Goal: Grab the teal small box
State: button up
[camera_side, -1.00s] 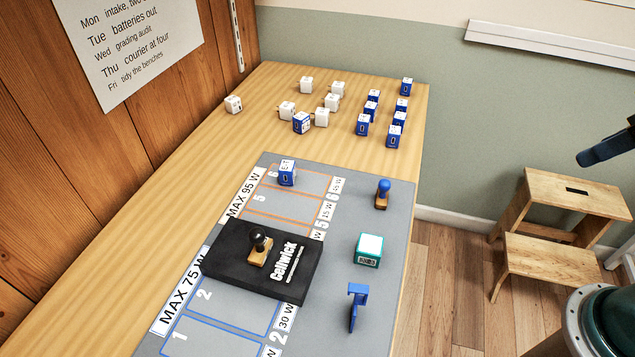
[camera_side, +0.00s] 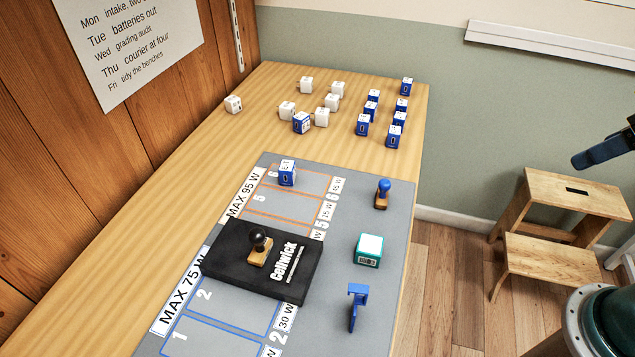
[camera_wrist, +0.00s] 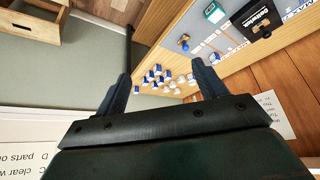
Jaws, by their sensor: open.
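The teal small box (camera_side: 368,250) has a white top and a barcode label on its front side. It sits on the right part of the grey mat (camera_side: 330,330), between a blue-handled stamp and a blue stand. In the wrist view the teal small box (camera_wrist: 214,12) shows near the top edge. My gripper (camera_wrist: 160,85) is open and empty in the wrist view, its two dark fingers spread apart. In the side view only a dark blue finger of it (camera_side: 598,152) shows at the right edge, off the table and well away from the box.
A black Cellwick box (camera_side: 295,280) with a black-knobbed stamp (camera_side: 260,246) on it lies left of the teal box. The blue-handled stamp (camera_side: 382,193) stands behind and the blue stand (camera_side: 355,306) in front. Several chargers crowd the table's far end. A wooden step stool (camera_side: 560,210) stands on the floor.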

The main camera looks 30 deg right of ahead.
jog(key=n+g+y, duration=0.3)
jog(key=n+g, duration=0.6)
jog(key=n, duration=1.8)
send_over(371, 243)
jog(key=w+d, duration=0.4)
notch_tip(371, 243, down, 19)
jog(key=shift+s+a+f, duration=0.15)
jog(key=shift+a+f, duration=0.05)
jog(key=shift+a, duration=0.15)
jog(key=shift+f, duration=0.1)
jog(key=shift+x, duration=4.25)
